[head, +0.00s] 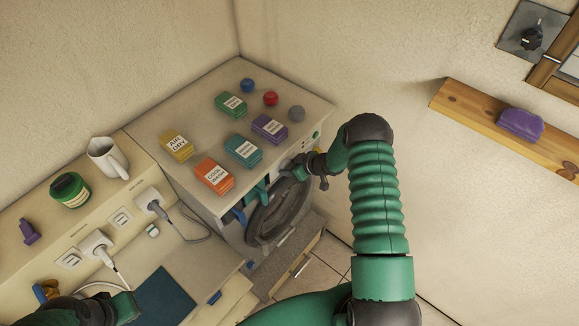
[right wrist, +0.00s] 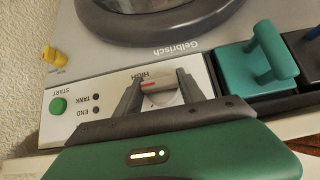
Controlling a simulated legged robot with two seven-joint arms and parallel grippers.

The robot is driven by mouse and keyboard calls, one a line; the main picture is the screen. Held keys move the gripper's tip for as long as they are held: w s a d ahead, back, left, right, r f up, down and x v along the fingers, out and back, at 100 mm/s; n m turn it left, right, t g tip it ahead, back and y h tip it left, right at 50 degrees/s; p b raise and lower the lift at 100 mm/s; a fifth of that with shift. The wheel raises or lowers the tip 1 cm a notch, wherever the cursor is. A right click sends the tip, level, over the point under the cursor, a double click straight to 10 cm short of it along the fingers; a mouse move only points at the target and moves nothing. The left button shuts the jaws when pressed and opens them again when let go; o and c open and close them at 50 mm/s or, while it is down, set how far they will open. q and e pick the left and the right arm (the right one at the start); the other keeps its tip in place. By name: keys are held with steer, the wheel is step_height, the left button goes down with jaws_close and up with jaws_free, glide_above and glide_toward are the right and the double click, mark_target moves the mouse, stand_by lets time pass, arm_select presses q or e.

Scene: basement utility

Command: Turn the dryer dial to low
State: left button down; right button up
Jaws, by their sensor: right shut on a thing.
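The dryer (head: 225,228) stands against the wall with a round dark door (head: 280,212) in front. In the right wrist view its panel (right wrist: 72,122) appears upside down. The white dial (right wrist: 165,97) sits there with a red mark near the word HIGH; LOW is not legible. My right gripper (right wrist: 158,92) is shut on the dial, one dark finger on each side. In the head view this gripper (head: 310,170) is at the dryer's front upper edge, and the dial is hidden. Part of my left arm shows at the lower left; its fingers are unclear.
Labelled coloured boxes, such as an orange one (head: 214,175), and several balls lie on the dryer top. A teal handle (right wrist: 262,55) sits beside the dial panel. A mug (head: 107,158), a green jar (head: 70,190) and plugs are at left. A wooden shelf (head: 470,118) is at right.

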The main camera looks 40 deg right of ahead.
steer(key=shift+s+f, duration=0.3)
steer(key=shift+f, duration=0.05)
steer(key=o, duration=1)
steer(key=shift+o, duration=1.4)
steer(key=shift+w, duration=0.1)
steer(key=shift+o, duration=0.5)
steer(key=shift+w+d+r, duration=0.1)
steer(key=shift+w+d, duration=0.05)
steer(key=shift+r, duration=0.1)
steer(key=shift+s+r, duration=0.2)
steer(key=shift+r, duration=0.05)
steer(key=b+v, duration=0.2)
steer(key=v, duration=1.4)
steer(key=shift+b, duration=0.35)
steer(key=shift+d+f, duration=0.15)
steer(key=shift+d, duration=0.05)
